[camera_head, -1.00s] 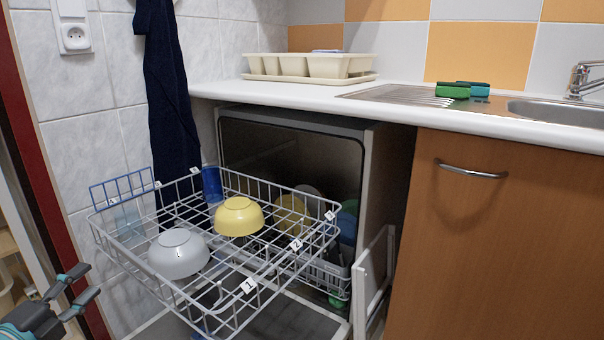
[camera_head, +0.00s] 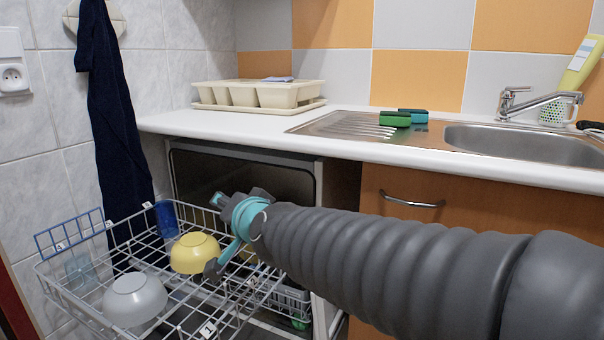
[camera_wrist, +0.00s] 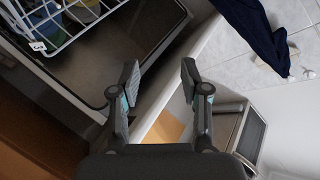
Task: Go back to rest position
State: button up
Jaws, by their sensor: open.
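My gripper (camera_head: 222,235) is at the end of my grey ribbed arm, which reaches in from the right in the head view. The gripper is in front of the dishwasher, over the right part of the pulled-out rack as seen there. In the wrist view the two fingers of my gripper (camera_wrist: 160,85) are spread apart with nothing between them. The wire dish rack (camera_head: 75,283) holds a yellow bowl (camera_head: 195,253), a light grey bowl (camera_head: 135,300) and a blue cup (camera_head: 166,217). A corner of the rack (camera_wrist: 62,45) also shows in the wrist view.
The dishwasher (camera_head: 245,170) stands open under the white counter (camera_head: 160,122). A cream dish drainer (camera_head: 258,95), green sponges (camera_head: 400,118) and a sink (camera_head: 525,145) are on the counter. A dark towel (camera_head: 105,130) hangs at left. A wooden cabinet (camera_head: 480,215) is behind my arm.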

jog(key=s+d+f+n+g+h+p, duration=0.1)
jog(key=s+d+f+g+h, duration=0.2)
jog(key=s+d+f, duration=0.3)
jog(key=s+d+f+n+g+h+p, duration=0.2)
jog(key=s+d+f+g+h, duration=0.2)
jog(key=s+d, duration=1.2)
jog(key=d+f, duration=0.3)
jog(key=d, duration=0.4)
jog(key=shift+s+d+h, duration=0.15)
jog(key=shift+s+h, duration=0.15)
